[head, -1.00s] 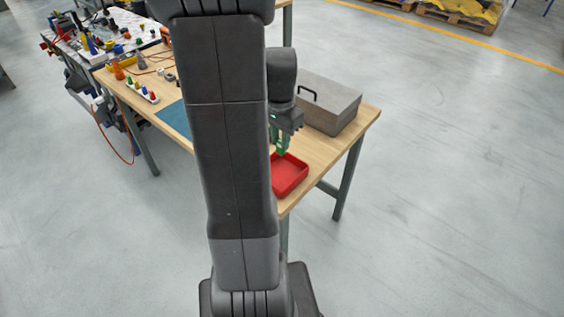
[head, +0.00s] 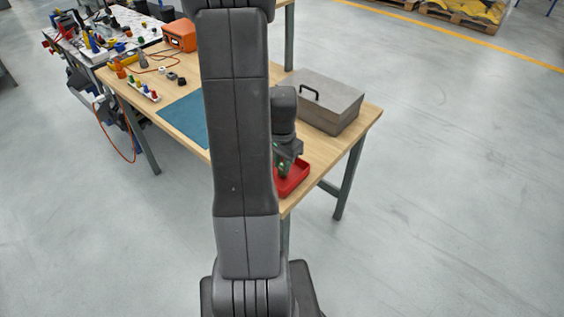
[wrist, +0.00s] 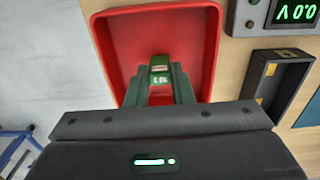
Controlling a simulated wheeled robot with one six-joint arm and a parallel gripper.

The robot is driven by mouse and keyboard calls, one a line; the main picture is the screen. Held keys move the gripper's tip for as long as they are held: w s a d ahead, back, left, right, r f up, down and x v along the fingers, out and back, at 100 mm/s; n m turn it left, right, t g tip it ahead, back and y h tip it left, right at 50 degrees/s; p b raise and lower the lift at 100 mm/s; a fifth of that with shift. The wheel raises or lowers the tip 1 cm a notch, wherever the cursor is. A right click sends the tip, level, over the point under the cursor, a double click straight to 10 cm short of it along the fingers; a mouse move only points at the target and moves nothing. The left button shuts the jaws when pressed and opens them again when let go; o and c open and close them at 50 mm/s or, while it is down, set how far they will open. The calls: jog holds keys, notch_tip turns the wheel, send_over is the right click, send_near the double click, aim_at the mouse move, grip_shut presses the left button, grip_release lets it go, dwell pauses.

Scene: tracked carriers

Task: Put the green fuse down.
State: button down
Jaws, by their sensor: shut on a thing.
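My gripper (wrist: 160,88) is shut on the green fuse (wrist: 160,71), which sits between the two green fingertips in the wrist view. Both are over the inside of the red tray (wrist: 207,45). In the head view my gripper (head: 283,170) is low at the red tray (head: 298,180), and the fuse cannot be made out clearly there. I cannot tell whether the fuse touches the tray floor.
A grey box with a handle (head: 325,100) stands behind the tray on the wooden table (head: 345,142). A blue mat (head: 186,118) lies to the left. In the wrist view, a meter with a green display (wrist: 290,12) and a dark open holder (wrist: 281,82) are right of the tray.

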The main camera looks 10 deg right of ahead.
jog(key=shift+f, duration=0.2)
jog(key=c, duration=1.3)
grip_release()
jog(key=shift+o, duration=0.2)
jog(key=shift+r, duration=0.15)
notch_tip(320, 180, up, 12)
